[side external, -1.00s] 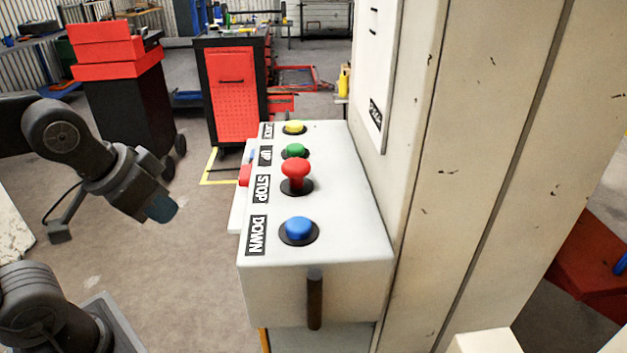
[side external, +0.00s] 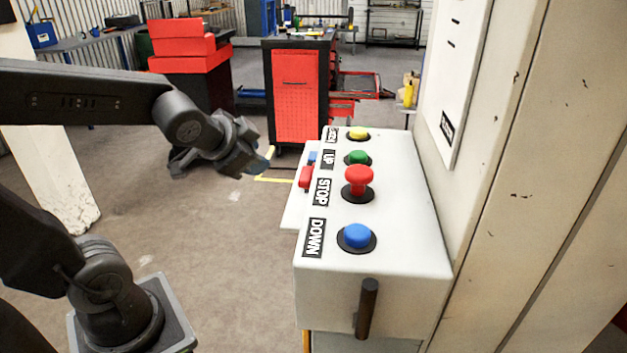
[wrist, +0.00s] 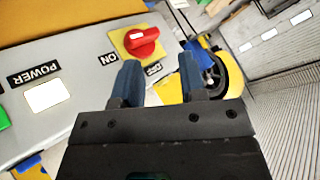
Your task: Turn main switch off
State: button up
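The main switch (wrist: 141,41) is a red rotary knob on a yellow plate, seen in the wrist view with "ON" and "OFF" labels on the panel beside it. I cannot tell for certain which label it points to. My gripper (wrist: 160,76) has two blue-grey fingers spread apart with nothing between them. The fingertips lie just below the knob in the wrist picture and look apart from it. In the side view my gripper (side external: 264,161) is left of the control box (side external: 370,285), near its left side.
The box top carries a blue DOWN button (side external: 357,236), a red STOP button (side external: 359,177), a green UP button (side external: 358,157) and a yellow button (side external: 358,133). A white lamp (wrist: 46,95) labelled POWER shows in the wrist view. A pillar (side external: 520,150) stands right of the box.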

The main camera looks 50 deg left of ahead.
jog(key=shift+o, duration=0.4)
jog(key=w+a+m+t, duration=0.3)
jog(key=w+a+m, duration=0.3)
jog(key=w+a, duration=0.1)
jog(key=shift+w+f+m+t, duration=0.2)
jog(key=shift+w+m+t, duration=0.1)
jog(key=shift+w+t, duration=0.1)
jog(key=m+h, duration=1.6)
jog(key=m, duration=0.1)
send_near(301, 172)
jog(key=x, duration=0.6)
jog(key=f+x, duration=0.1)
jog(key=x, duration=0.3)
jog(key=shift+s, duration=0.1)
jog(key=shift+c, duration=0.2)
grip_shut()
